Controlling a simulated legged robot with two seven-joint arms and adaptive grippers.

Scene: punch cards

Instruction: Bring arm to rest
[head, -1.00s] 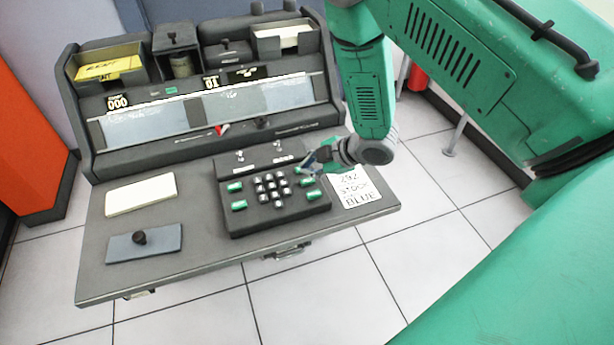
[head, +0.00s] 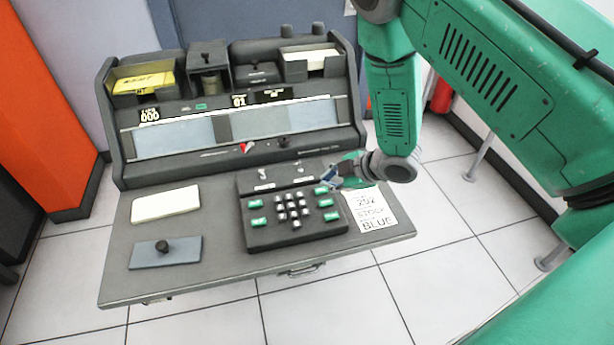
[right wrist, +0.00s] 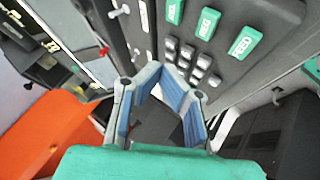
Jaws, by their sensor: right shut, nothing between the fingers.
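My right arm (head: 393,105) reaches down from the upper right in the head view. Its gripper (head: 331,178) is shut and empty, by the upper right corner of the black keypad unit (head: 290,240). In the right wrist view the blue-padded fingers (right wrist: 162,78) bend together, with nothing held. The keypad (right wrist: 240,20) with green and grey keys lies just beyond them there. I cannot tell whether the fingertips touch it. My left gripper is in neither view.
A grey desk (head: 205,285) holds the keypad, a cream card stack (head: 165,204), a blue-grey plate with a black knob (head: 180,252) and a printed note (head: 372,210). A console (head: 240,160) with bins stands behind. An orange panel (head: 40,90) is at left. Floor in front is clear.

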